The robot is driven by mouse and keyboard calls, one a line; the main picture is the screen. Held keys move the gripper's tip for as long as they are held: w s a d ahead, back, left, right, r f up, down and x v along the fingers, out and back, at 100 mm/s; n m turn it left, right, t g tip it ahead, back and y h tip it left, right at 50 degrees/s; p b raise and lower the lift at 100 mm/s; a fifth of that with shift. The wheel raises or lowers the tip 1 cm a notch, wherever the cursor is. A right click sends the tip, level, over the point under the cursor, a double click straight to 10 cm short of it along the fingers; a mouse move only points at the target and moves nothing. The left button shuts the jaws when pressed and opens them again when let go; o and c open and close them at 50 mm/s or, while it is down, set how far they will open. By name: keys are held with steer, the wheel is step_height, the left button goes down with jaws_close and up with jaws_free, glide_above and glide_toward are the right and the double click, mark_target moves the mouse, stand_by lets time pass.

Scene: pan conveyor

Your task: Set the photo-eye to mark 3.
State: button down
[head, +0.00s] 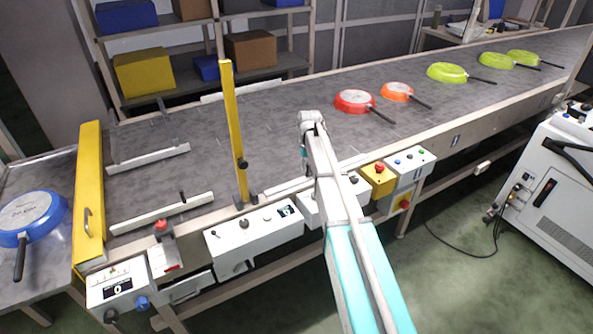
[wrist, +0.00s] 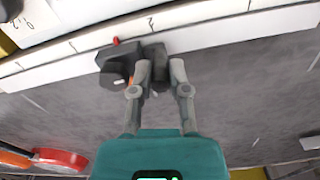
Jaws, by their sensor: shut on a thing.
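The photo-eye (wrist: 118,60) is a dark block with a small red pointer, sitting on a white marked rail (wrist: 215,37) along the conveyor edge in the wrist view. My gripper (wrist: 161,68) has its two fingers closed around the dark part at the photo-eye's right side. The red pointer lies between two tick marks of the rail. The rail's figures are too small or cut off to read surely. In the head view my gripper is hidden behind my arm, and so is the photo-eye.
Red and orange pans (head: 355,101) and several green pans (head: 447,72) lie on the conveyor (head: 270,120). A yellow post (head: 235,130) and control boxes (head: 253,233) stand along its near edge, left of my arm. A blue pan (head: 30,212) sits at the far left.

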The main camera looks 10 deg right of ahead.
steer(key=d, duration=0.2)
steer(key=w+d, duration=0.2)
steer(key=d, duration=0.1)
steer(key=shift+d, duration=0.3)
steer(key=shift+s, duration=0.1)
steer(key=c, duration=0.9)
jaws_free()
steer(key=shift+s, duration=0.15)
